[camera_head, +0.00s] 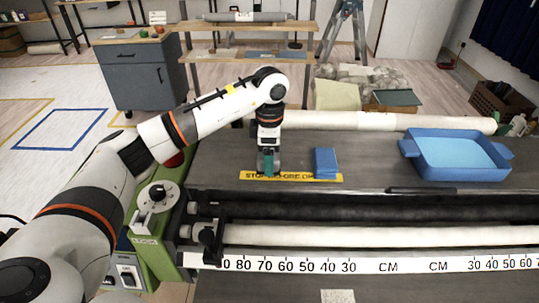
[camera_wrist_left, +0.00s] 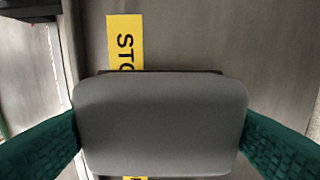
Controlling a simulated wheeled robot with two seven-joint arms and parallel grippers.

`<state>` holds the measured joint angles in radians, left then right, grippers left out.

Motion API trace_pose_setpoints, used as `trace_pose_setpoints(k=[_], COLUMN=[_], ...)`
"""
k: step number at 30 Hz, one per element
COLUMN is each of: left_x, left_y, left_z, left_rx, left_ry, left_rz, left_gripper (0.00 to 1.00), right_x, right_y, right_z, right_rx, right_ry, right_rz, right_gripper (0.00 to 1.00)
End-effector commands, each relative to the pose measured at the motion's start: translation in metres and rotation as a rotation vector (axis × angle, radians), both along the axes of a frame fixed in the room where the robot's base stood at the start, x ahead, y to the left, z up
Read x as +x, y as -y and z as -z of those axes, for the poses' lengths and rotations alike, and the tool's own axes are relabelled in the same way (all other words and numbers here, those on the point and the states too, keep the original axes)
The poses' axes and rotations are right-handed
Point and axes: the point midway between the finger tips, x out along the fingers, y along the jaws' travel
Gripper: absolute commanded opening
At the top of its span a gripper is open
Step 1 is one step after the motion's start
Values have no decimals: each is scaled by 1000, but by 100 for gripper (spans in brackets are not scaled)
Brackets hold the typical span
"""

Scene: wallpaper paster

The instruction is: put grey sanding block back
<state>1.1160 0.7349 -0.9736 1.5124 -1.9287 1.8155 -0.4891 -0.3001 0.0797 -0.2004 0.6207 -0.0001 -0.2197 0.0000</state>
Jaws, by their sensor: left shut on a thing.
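The grey sanding block (camera_wrist_left: 160,125) fills the lower middle of the left wrist view, between the two green fingers of my left gripper (camera_wrist_left: 160,140). The fingers press on its left and right sides. In the head view my left gripper (camera_head: 268,163) points down at the left end of the yellow label strip (camera_head: 305,177) on the dark table. The block covers part of that strip in the wrist view (camera_wrist_left: 125,40). Whether it touches the table is hard to tell. My right gripper is not in view.
A blue block (camera_head: 325,163) stands on the table just right of my left gripper. A blue tray (camera_head: 458,155) is at the right. A white roll (camera_head: 380,121) lies along the back edge. A ruler strip (camera_head: 350,264) and rollers (camera_head: 330,236) run along the front.

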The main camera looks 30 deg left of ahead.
Motion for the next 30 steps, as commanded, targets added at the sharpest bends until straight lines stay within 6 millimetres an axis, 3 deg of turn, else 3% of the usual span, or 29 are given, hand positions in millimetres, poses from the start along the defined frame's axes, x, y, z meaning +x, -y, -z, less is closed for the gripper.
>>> trace_pose_setpoints(k=[4, 17, 18, 21, 30], left_x=[0, 0, 0, 0, 0], left_y=[0, 0, 0, 0, 0], left_z=[11, 18, 17, 17, 16], left_rx=[0, 2, 1, 1, 0], left_ry=[1, 1, 0, 0, 1], left_rz=[0, 0, 0, 0, 0], left_gripper=[53, 53, 82, 98, 99], right_x=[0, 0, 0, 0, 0], right_y=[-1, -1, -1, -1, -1], right_z=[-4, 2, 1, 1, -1], right_rx=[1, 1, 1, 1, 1], right_ry=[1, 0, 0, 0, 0], right_rz=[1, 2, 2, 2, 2], right_gripper=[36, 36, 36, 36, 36])
